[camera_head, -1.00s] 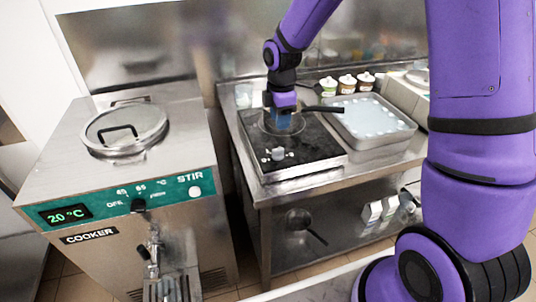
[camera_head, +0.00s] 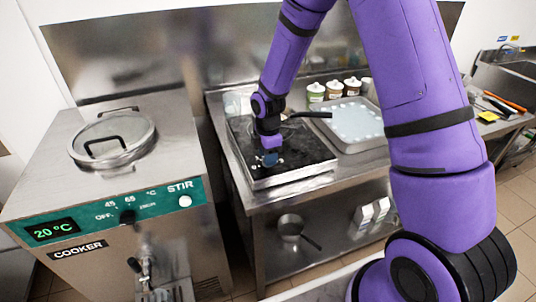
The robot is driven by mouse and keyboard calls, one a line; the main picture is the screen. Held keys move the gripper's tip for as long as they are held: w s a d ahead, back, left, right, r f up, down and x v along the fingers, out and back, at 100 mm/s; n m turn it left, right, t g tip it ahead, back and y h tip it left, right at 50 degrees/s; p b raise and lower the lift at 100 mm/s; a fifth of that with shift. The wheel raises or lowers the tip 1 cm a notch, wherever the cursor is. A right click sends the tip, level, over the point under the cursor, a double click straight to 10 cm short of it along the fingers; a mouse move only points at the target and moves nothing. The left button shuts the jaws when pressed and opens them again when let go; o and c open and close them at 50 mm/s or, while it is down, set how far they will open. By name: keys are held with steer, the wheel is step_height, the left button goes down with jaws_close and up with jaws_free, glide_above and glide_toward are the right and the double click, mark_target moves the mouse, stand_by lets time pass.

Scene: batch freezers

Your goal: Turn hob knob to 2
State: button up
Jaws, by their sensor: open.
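The hob (camera_head: 305,157) is a low black-topped unit with a steel front edge on the steel table. My gripper (camera_head: 270,160) points down over the front part of the hob, where its control knob is. The jaws look open, but they are small and dark here. The knob is hidden or blends with the fingertips, so I cannot tell its setting or whether the jaws touch it. A pan handle (camera_head: 311,114) sticks out to the right at the back of the hob; the pan itself is mostly behind my arm.
The cooker (camera_head: 40,190) with lid and front panel stands at left. A steel tray (camera_head: 372,143) with pale contents lies right of the hob, with small jars (camera_head: 333,89) behind. A pan (camera_head: 290,226) and white cartons (camera_head: 372,212) are on the lower shelf. My upper arm fills the right.

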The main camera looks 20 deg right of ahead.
jaws_close()
stand_by(0.3)
steer(key=m, duration=0.4)
steer(key=shift+m, duration=0.4)
steer(key=m, duration=1.2)
steer(key=shift+m, duration=0.3)
steer(key=m, duration=0.6)
steer(key=shift+m, duration=0.3)
